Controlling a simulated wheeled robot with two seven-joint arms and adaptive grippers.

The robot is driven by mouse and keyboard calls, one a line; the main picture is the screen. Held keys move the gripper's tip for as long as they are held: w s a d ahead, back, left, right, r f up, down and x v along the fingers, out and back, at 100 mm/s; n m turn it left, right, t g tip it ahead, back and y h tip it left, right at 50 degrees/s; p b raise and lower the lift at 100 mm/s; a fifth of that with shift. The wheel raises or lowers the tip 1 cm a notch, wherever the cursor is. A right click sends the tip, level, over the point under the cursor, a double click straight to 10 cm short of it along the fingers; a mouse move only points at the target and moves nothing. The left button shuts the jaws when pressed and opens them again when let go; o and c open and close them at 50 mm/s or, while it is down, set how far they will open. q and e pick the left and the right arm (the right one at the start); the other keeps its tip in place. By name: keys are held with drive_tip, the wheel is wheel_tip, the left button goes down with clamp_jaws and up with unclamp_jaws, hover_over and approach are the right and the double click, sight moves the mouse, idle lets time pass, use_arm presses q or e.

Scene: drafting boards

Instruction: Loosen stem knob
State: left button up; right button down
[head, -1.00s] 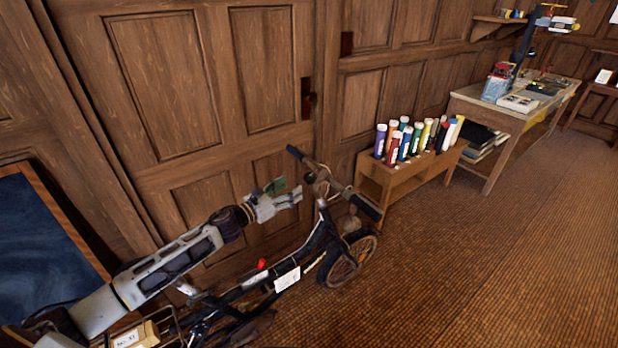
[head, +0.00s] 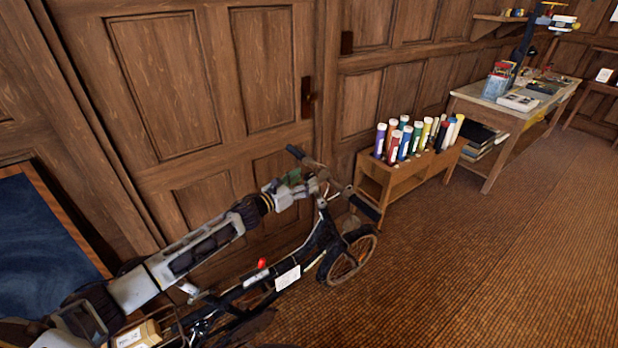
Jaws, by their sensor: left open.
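A black bicycle (head: 255,297) stands along the panelled wall in the head view, its front wheel (head: 349,258) to the right. Its handlebar has one grip (head: 303,157) toward the wall and another (head: 366,206) toward the room. The stem is at the middle of the bar; the knob is too small to make out. My left gripper (head: 314,186) is open, with its fingertips at the stem area beside the handlebar. I cannot tell whether they touch it. My right gripper is not in view.
A low wooden rack (head: 405,180) with several coloured tubes stands right of the bicycle. A worktable (head: 498,112) is farther back. A small box (head: 139,334) sits at the bicycle's rear. The brown carpet (head: 480,270) at right is clear.

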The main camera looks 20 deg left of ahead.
use_arm(q)
drive_tip(key=shift+x, duration=1.45)
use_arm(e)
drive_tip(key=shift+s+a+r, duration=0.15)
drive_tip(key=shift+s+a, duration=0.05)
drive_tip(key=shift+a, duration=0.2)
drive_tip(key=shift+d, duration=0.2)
